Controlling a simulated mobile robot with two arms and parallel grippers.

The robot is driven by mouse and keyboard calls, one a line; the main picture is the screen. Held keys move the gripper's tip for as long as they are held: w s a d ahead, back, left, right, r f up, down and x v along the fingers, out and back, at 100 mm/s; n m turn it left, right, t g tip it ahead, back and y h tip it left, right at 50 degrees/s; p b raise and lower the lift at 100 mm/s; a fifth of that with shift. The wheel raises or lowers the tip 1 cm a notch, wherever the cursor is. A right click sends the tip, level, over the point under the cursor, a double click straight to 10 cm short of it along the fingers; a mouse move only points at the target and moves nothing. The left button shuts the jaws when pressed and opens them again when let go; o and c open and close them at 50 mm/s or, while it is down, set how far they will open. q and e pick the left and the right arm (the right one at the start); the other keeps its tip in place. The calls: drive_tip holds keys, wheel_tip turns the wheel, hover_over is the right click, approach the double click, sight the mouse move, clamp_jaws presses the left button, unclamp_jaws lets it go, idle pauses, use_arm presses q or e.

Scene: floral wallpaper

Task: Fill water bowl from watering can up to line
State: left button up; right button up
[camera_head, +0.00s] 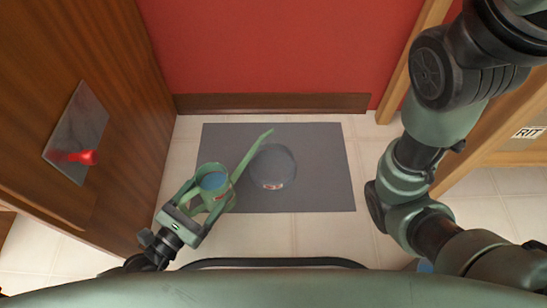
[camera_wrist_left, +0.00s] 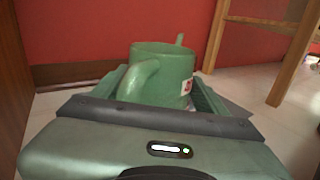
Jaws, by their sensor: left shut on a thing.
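The green watering can (camera_head: 215,182) has blue water showing in its open top and a long spout rising to the right. My left gripper (camera_head: 203,205) is shut on the watering can. In the left wrist view the can (camera_wrist_left: 172,72) stands upright between the fingers of the gripper (camera_wrist_left: 165,95), its handle facing me. The grey water bowl (camera_head: 273,166) with a red and white label sits on the dark grey mat (camera_head: 320,190). The spout passes beside the bowl's left rim, its tip beyond it. I cannot make out water or a line in the bowl. My right gripper is not in view.
A red wall (camera_head: 280,45) is behind the mat. A wooden frame (camera_head: 410,60) stands at right. Tiled floor (camera_head: 265,235) around the mat is clear.

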sight(206, 204)
use_arm(q)
drive_tip(key=shift+f+b, duration=2.4)
drive_tip(key=shift+f, duration=0.6)
drive_tip(key=shift+r, duration=0.25)
drive_tip(key=shift+a+r+g+p, duration=0.1)
drive_tip(key=shift+r+g+p, duration=0.2)
drive_tip(key=shift+r, duration=0.3)
drive_tip(key=shift+a+r+g+y+p, duration=0.1)
drive_tip(key=shift+r+g+y+p, duration=0.3)
drive_tip(key=shift+r+y, duration=0.3)
drive_tip(key=shift+r, duration=0.1)
